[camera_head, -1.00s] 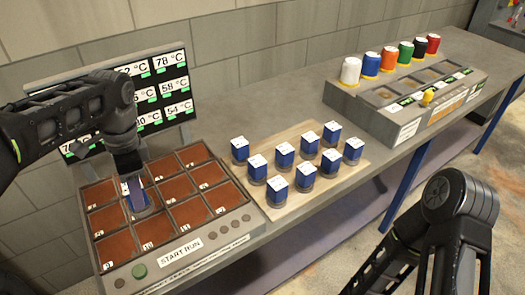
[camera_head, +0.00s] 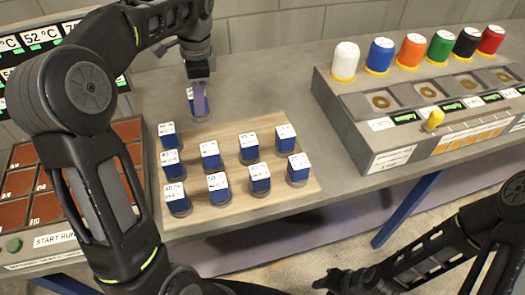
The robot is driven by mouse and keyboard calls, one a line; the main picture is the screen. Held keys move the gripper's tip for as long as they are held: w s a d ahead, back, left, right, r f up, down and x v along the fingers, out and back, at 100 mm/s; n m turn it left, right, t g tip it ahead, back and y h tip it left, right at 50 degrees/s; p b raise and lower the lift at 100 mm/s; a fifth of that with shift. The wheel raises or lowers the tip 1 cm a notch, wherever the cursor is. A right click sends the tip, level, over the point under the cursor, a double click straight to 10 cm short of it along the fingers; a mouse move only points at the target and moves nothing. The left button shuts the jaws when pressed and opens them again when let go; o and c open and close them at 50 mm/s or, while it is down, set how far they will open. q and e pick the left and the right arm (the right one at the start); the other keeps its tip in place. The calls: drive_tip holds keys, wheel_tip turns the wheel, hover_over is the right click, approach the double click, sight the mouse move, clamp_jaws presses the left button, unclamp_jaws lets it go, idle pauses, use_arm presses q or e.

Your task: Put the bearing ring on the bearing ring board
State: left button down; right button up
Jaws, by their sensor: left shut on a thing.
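My left gripper (camera_head: 199,88) is shut on a blue piece (camera_head: 191,101) with a white top. The fingers partly cover this piece. It appears just beyond the back edge of a pale wooden board (camera_head: 240,209); I cannot tell whether it touches the bench. Several similar blue pieces with white labelled tops, such as one at the front (camera_head: 218,189), stand on the board. No label clearly reads bearing ring.
A tray with brown compartments (camera_head: 19,183) stands at the left, partly behind my left arm. A grey unit (camera_head: 350,135) at the right has ring-like pieces in slots, a yellow knob (camera_head: 433,120) and several coloured caps behind. Bare bench lies between board and unit.

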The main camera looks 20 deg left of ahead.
use_arm(q)
drive_tip(key=shift+w+d+r, duration=0.1)
drive_tip(key=shift+w+d, duration=0.05)
drive_tip(key=shift+w, duration=0.1)
drive_tip(key=shift+s+a, duration=0.2)
drive_tip(key=shift+w+d+f, duration=0.1)
drive_tip(key=shift+d+f, duration=0.05)
drive_tip(key=shift+f, duration=0.15)
drive_tip(key=b, duration=0.3)
hover_over(207, 140)
wheel_tip(207, 140, down, 5)
drive_tip(key=shift+w+r, duration=0.1)
drive_tip(key=shift+f, duration=0.4)
drive_tip(key=shift+f+p, duration=0.35)
drive_tip(key=shift+f, duration=1.55)
